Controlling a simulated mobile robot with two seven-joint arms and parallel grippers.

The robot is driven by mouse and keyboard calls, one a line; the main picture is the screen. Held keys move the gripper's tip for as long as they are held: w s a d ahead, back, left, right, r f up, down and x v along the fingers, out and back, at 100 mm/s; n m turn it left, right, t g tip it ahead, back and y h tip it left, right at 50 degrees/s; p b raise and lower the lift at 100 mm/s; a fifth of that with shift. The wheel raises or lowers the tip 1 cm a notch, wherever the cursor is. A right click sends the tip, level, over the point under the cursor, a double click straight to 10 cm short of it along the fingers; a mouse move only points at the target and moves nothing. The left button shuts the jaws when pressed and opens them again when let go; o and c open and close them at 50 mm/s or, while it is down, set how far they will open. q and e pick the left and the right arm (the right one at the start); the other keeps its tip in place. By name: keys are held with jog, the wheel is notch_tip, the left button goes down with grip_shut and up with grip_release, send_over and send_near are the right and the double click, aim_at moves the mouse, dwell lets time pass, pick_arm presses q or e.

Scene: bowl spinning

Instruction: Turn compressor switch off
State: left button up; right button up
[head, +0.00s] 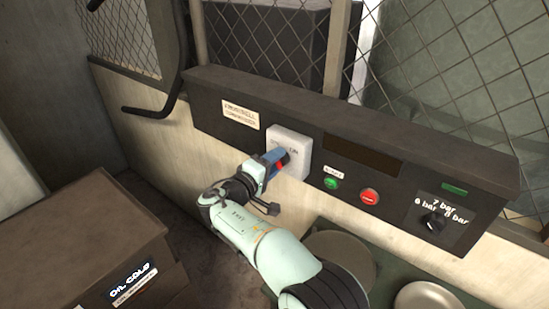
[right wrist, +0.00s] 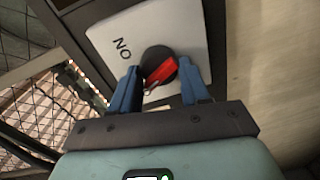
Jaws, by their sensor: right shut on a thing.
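The compressor switch is a red handle on a round black base (right wrist: 160,68), set on a white square plate (head: 298,140) on the dark control panel. The plate is marked "ON" in the right wrist view. My right gripper (head: 280,158) is at the switch, its blue fingers on either side of the knob, shut on it. In the right wrist view the two fingers (right wrist: 167,80) flank the red handle, which lies slanted between them. The fingers hide part of the plate in the head view. My left gripper is not in view.
The panel (head: 365,150) also carries a green button (head: 331,183), a red button (head: 369,196) and a black pressure dial (head: 433,222). Wire mesh stands behind it. A brown box (head: 90,245) is at lower left, and round plates (head: 428,299) lie at lower right.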

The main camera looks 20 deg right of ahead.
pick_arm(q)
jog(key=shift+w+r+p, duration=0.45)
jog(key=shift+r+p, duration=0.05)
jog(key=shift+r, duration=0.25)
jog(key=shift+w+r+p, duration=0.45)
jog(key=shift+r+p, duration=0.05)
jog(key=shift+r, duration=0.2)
pick_arm(e)
jog(key=shift+r+n, duration=0.2)
jog(key=shift+n, duration=1.6)
jog(key=o, duration=1)
jog(key=shift+f, duration=0.15)
jog(key=shift+o, duration=0.2)
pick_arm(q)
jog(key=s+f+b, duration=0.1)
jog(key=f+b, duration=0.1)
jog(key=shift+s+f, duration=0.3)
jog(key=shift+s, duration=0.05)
pick_arm(e)
jog(key=v, duration=1.3)
jog(key=shift+a, duration=0.25)
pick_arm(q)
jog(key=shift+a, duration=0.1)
